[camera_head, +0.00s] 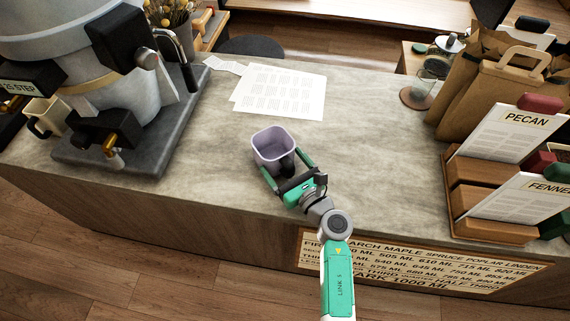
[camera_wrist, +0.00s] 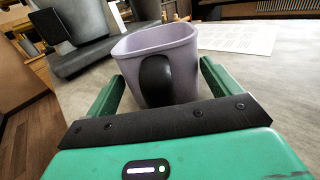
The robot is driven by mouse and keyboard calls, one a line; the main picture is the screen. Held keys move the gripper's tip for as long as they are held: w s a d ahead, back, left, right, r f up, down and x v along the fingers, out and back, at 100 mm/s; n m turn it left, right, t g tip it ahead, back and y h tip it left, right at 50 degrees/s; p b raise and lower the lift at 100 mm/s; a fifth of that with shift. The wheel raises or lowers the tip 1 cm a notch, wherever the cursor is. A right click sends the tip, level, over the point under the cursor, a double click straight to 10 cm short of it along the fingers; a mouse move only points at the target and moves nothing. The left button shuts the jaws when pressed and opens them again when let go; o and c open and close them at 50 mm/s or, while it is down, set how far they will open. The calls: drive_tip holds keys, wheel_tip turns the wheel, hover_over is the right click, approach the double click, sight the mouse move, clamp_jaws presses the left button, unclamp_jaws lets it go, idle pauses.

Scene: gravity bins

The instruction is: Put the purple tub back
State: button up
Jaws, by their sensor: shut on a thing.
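The purple tub (camera_head: 272,143) is a pale purple open-topped container with rounded corners and a dark rounded part on its near side. It appears upright and empty, over the grey counter (camera_head: 365,150) near its front edge. My gripper (camera_head: 279,170) is shut on the tub, with green fingers on either side of it. In the wrist view the tub (camera_wrist: 190,55) sits between the two fingers (camera_wrist: 160,85), its dark part facing the camera. I cannot tell whether the tub's base touches the counter.
Papers (camera_head: 280,92) lie behind the tub. A large grey machine (camera_head: 110,75) stands at left on a dark base. At right are a wooden card rack (camera_head: 480,190) with PECAN and FENNEL cards, paper bags (camera_head: 495,90) and a glass jar (camera_head: 432,68). The middle counter is clear.

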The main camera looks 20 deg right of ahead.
drive_tip(key=shift+f+b, duration=0.45)
drive_tip(key=shift+b, duration=0.1)
idle(0.4)
drive_tip(key=o, duration=1.5)
drive_tip(key=shift+s, duration=0.1)
drive_tip(key=p+v, duration=0.1)
drive_tip(key=v, duration=0.6)
drive_tip(key=shift+s+p, duration=0.3)
drive_tip(key=shift+s, duration=0.05)
